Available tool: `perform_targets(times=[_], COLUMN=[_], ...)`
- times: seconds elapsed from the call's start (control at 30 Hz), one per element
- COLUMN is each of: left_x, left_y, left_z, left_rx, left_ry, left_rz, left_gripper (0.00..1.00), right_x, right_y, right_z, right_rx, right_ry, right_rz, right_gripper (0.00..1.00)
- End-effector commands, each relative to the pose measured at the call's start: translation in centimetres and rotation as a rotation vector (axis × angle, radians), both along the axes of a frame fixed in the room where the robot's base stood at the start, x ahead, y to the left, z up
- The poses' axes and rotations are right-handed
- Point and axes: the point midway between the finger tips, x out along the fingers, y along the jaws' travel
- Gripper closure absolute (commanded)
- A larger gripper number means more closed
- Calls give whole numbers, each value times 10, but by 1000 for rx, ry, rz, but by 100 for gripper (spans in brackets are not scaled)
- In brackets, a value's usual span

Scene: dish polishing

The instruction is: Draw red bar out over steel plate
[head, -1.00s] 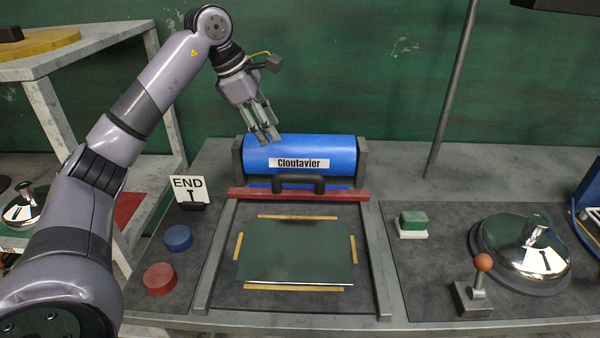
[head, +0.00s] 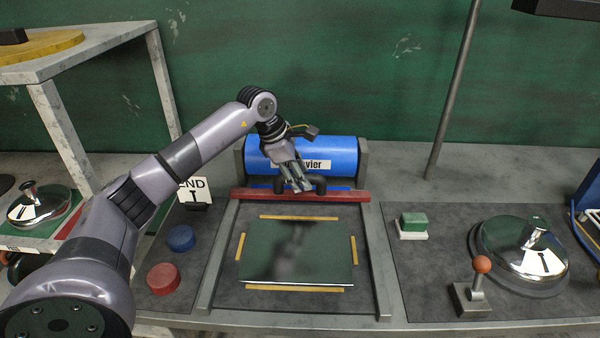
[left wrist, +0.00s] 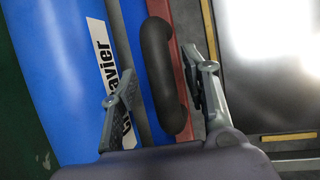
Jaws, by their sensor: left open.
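The red bar (head: 340,195) lies across the far end of the frame, in front of the blue cylinder (head: 342,150). Its black handle (head: 320,186) is partly hidden by my left gripper (head: 298,187) in the head view. The left wrist view shows the open left gripper (left wrist: 158,90) with a finger on each side of the black handle (left wrist: 160,70). I cannot tell whether the fingers touch it. The steel plate (head: 297,250) lies flat inside the frame on the near side of the bar. My right gripper is not in view.
Yellow strips (head: 291,288) edge the plate between two grey rails (head: 375,265). Blue (head: 181,238) and red (head: 163,279) discs and an END sign (head: 194,192) stand left. A green block (head: 412,221), lever (head: 480,275) and polished dome (head: 522,250) stand right.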

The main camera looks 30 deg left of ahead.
Motion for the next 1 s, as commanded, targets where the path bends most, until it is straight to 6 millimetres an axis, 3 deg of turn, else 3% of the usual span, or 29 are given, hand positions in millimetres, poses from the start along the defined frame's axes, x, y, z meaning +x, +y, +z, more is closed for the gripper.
perform_targets(times=[0.2, 0.83, 1.0], left_x=[0, 0, 0], left_y=[0, 0, 0], left_z=[-1, 0, 0], left_rx=[0, 0, 0], left_ry=[0, 1, 0], left_rz=[0, 0, 0], left_gripper=[57, 99, 100], right_x=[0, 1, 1], right_y=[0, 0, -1], right_z=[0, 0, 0], right_rx=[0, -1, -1], right_ry=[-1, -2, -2], right_rz=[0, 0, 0], right_gripper=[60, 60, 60])
